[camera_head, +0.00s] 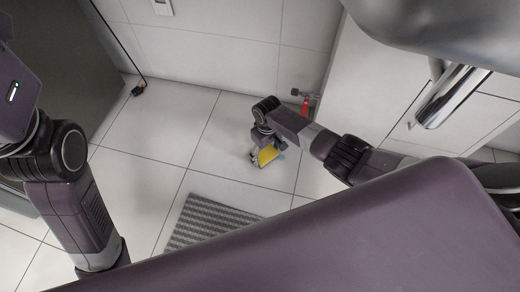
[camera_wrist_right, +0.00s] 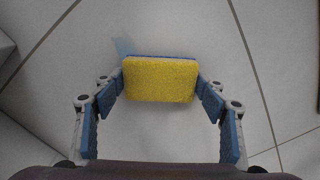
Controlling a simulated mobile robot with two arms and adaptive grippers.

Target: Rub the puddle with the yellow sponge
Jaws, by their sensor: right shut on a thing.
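The yellow sponge (camera_wrist_right: 160,80) is between the fingers of my right gripper (camera_wrist_right: 160,85), which is shut on it. In the head view the sponge (camera_head: 268,155) is low over the white tiled floor, below my right gripper (camera_head: 263,150). A pale blue patch that looks like the puddle (camera_wrist_right: 124,46) shows on the floor just beyond the sponge's upper left edge in the wrist view. In the head view a bit of blue (camera_head: 281,156) shows at the sponge's right. I cannot tell whether the sponge touches the floor. My left arm is at the left; its gripper is out of view.
A grey striped mat (camera_head: 208,222) lies on the floor in front of the sponge. A red-handled valve (camera_head: 305,106) is at the wall behind. A white cabinet (camera_head: 375,85) stands at the right. A black cable and plug (camera_head: 138,90) lie at the back left. Floor left of the sponge is clear.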

